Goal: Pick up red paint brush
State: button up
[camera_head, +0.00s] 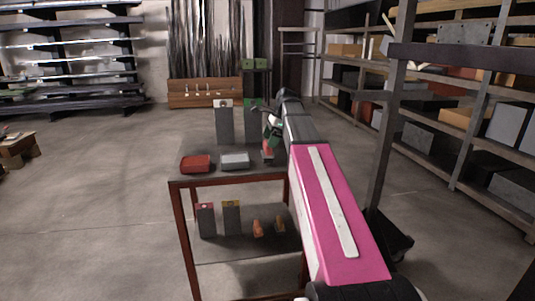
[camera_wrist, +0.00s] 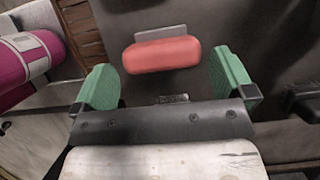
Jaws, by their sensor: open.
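A red, rounded piece with a grey flat strip along its far edge, which looks like the red paint brush (camera_wrist: 162,55), lies between the lines of my two green fingers in the wrist view. A small red shape that may be the same brush (camera_head: 267,152) shows below my gripper (camera_head: 271,132) at the table's right side in the head view. My gripper (camera_wrist: 167,74) is open, with a finger to each side of the red piece and visible gaps on both sides. I cannot tell the height left between fingers and brush.
A red tray (camera_head: 195,163) and a grey tray (camera_head: 235,160) stand on the table's near left. Two upright dark grey blocks (camera_head: 224,126) stand behind them. The lower shelf (camera_head: 225,252) holds several small items. Tall racks (camera_head: 450,57) stand at the right.

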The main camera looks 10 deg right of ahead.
aim_at(264, 153)
jog(key=shift+x, duration=2.65)
jog(key=c, duration=0.7)
